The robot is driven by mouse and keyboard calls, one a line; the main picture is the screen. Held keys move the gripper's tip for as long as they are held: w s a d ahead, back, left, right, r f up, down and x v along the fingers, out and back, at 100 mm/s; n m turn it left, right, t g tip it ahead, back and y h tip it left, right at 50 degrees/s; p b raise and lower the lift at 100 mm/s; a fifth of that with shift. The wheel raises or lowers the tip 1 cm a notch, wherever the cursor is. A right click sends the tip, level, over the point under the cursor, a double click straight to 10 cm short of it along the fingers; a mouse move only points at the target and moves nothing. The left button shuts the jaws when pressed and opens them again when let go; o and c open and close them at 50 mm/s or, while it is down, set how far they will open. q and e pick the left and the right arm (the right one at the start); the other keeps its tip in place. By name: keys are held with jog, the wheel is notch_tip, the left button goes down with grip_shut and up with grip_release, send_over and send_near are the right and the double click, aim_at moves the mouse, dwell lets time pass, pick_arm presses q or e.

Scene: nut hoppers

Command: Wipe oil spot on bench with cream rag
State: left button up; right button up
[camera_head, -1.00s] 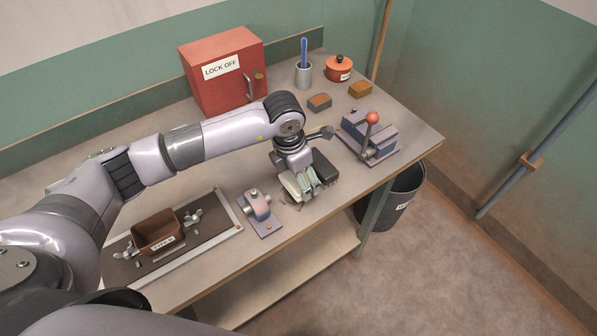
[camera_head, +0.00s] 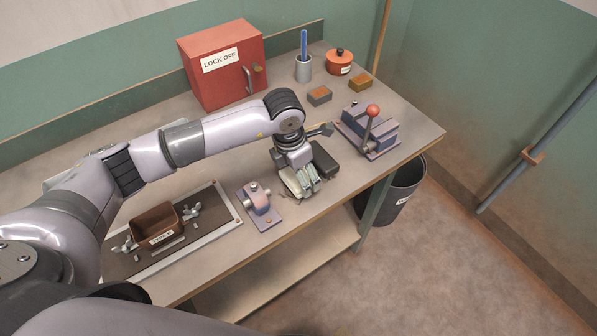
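My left gripper (camera_head: 300,188) points down at the bench (camera_head: 345,192) near its front edge. The cream rag (camera_head: 286,184) shows as a pale patch at and beside the fingers, low against the bench top. The fingers look closed on it, and they hide much of it. Small dark marks, perhaps part of the oil spot, show around the rag; the gripper covers the area, so the spot itself is not clear. My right gripper is not in view.
A small vice-like fixture (camera_head: 258,203) stands close left of the gripper. A tray (camera_head: 222,222) with a brown bin (camera_head: 157,226) lies further left. A lever press (camera_head: 370,135) stands to the right. A red lock-off box (camera_head: 222,68) is behind. A dark bucket (camera_head: 400,195) stands beyond the bench.

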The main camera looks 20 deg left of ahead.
pick_arm(q)
jog(key=shift+f+b, duration=0.75)
jog(key=shift+f, duration=0.1)
jog(key=shift+r, duration=0.1)
